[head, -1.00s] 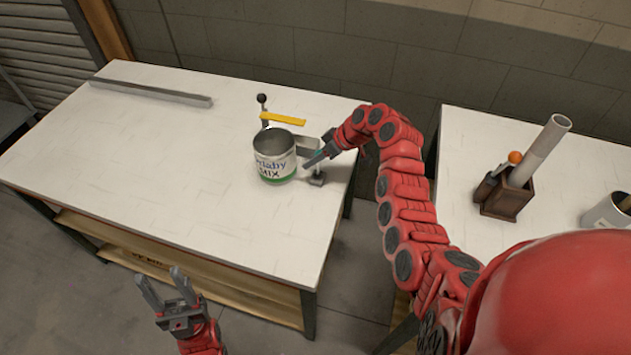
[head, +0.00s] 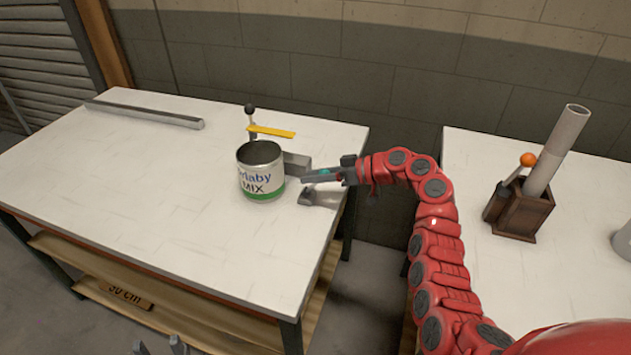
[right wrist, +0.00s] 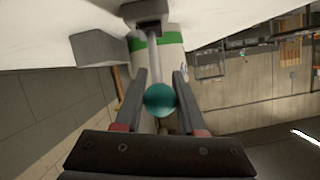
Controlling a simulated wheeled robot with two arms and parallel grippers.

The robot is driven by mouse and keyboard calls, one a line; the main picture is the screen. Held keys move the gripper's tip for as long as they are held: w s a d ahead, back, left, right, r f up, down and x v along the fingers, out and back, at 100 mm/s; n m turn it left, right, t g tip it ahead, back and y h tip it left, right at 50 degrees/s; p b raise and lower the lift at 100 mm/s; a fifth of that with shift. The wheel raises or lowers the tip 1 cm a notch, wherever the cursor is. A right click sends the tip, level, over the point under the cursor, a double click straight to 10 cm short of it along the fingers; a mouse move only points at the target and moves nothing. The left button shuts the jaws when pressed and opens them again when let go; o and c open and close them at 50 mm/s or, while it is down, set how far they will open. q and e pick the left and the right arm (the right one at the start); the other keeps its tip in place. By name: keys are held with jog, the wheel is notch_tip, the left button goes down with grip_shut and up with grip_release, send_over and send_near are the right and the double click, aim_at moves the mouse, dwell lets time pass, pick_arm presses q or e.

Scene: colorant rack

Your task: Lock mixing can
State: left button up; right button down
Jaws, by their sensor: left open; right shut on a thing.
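The mixing can (head: 262,186), white with a green band and open at the top, stands upright on the white table. A grey block (head: 296,164) sits at its right side. My right gripper (head: 308,178) is right of the can, shut on the teal ball knob (right wrist: 160,99) of a lever. The lever's rod (right wrist: 154,52) runs from the knob towards a grey bracket (right wrist: 146,12), with the can behind. Another lever with a black ball knob (head: 250,108) stands behind the can, by a yellow bar (head: 271,132). My left gripper (head: 160,347) is open and empty at the bottom edge, mostly cut off.
A grey bar (head: 145,114) lies at the table's back left. A second table on the right holds a brown holder (head: 519,212) with a grey tube (head: 556,150) and an orange-topped tool (head: 526,160). The table's left and front areas are clear.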

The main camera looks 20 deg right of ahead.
dwell(0.3)
jog(key=c, duration=0.5)
grip_release()
jog(key=shift+d, duration=0.1)
jog(key=b+v, duration=0.1)
jog(key=v, duration=1.1)
